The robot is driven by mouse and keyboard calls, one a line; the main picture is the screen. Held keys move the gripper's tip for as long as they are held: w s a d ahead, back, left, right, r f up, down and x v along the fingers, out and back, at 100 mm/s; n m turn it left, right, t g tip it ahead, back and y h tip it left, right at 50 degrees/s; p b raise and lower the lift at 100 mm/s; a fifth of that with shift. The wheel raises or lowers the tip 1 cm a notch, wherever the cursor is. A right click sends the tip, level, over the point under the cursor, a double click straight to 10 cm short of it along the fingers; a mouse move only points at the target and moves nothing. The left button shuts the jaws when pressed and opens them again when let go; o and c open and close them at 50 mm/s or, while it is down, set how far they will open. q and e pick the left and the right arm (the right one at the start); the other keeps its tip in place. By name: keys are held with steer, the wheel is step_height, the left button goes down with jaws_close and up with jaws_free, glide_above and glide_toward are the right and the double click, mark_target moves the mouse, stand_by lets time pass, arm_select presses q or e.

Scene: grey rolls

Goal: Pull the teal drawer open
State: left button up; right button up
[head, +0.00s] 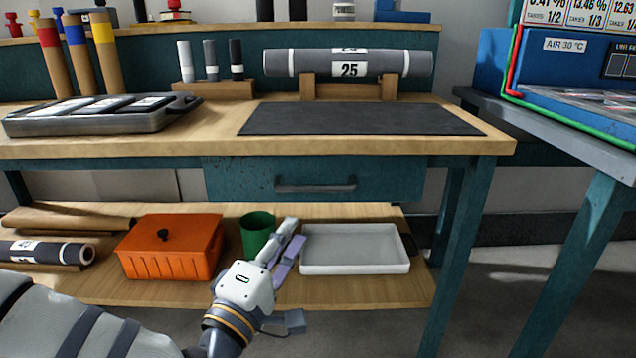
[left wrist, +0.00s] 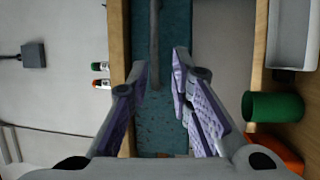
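The teal drawer (head: 240,180) is under the wooden tabletop, its front about flush with the bench, and looks shut. Its grey bar handle (head: 316,186) runs across the front. My left gripper (head: 288,238) is below the handle in the head view, apart from it and pointing up toward the drawer. In the left wrist view the drawer front (left wrist: 173,110) is a teal upright strip, and the handle (left wrist: 154,45) lies in line with the gap between the open fingers (left wrist: 160,68). Nothing is between the fingers. My right gripper is out of view.
The lower shelf holds an orange box (head: 172,248), a green cup (head: 257,232) and a white tray (head: 355,250) close to my left gripper. A dark mat (head: 360,119) and a grey roll (head: 348,63) on a wooden stand are on the tabletop. A bench leg (head: 460,250) stands at right.

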mark_target(314, 191)
arm_select(q)
steer(key=b+x, duration=0.1)
steer(key=x, duration=0.7)
steer(key=r+b+x, duration=0.1)
steer(key=x, duration=0.3)
steer(key=shift+a+b, duration=0.1)
steer(key=shift+b, duration=0.25)
jaws_close()
